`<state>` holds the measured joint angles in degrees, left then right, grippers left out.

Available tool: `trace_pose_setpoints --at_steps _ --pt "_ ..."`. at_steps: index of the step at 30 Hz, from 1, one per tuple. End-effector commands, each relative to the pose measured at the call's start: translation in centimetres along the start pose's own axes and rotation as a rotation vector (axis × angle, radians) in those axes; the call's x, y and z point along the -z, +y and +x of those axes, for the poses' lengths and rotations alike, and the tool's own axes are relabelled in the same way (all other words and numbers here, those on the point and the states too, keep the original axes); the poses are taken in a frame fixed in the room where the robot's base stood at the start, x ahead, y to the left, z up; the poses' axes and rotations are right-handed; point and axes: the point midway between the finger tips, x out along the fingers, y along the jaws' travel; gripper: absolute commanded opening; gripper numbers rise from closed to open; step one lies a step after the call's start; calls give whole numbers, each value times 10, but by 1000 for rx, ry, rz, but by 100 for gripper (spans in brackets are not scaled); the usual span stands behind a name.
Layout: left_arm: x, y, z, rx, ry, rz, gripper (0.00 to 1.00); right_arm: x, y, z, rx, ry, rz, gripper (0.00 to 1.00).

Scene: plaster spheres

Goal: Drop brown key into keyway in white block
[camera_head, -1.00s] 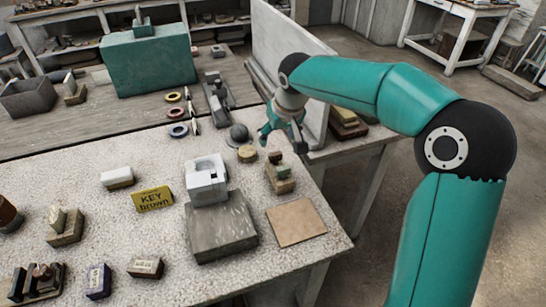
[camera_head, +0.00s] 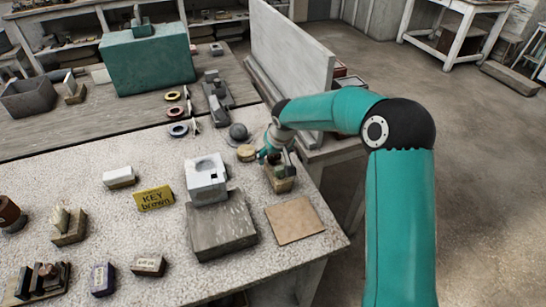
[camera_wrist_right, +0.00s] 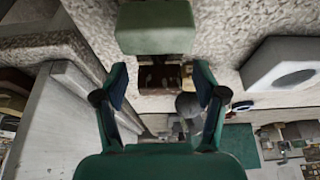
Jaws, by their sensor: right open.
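The white block (camera_head: 206,177) stands on a grey slab, with a dark square opening and a round recess on top. The yellow card (camera_head: 154,198) before it reads "KEY brown". My right gripper (camera_head: 272,156) is low over a small wooden holder (camera_head: 281,185) right of the white block. In the right wrist view my right gripper (camera_wrist_right: 160,98) has its fingers apart. A dark brown piece (camera_wrist_right: 165,75) shows between and beyond the fingers; I cannot tell for sure that it is the brown key. A green block (camera_wrist_right: 157,27) sits above it in that picture. My left gripper is out of view.
A grey dome (camera_head: 238,133) and a round tan disc (camera_head: 246,153) sit close to the gripper. A tall pale panel (camera_head: 290,70) rises behind it. A flat tan square (camera_head: 295,221) lies nearer the table edge. Several small blocks stand at the left.

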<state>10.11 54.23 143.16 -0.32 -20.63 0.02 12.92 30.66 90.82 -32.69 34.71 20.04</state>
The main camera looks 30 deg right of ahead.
Motion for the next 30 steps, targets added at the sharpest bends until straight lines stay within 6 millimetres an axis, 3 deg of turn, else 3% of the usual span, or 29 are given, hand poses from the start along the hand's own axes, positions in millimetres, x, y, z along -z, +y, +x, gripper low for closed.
trace_pose_setpoints --at_steps 6,15,30 --pt "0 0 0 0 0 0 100 0 0 1 0 2 0 71" --pt "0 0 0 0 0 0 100 0 0 1 0 1 0 22" --pt "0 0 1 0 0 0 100 3 -1 -4 0 4 -1 22"
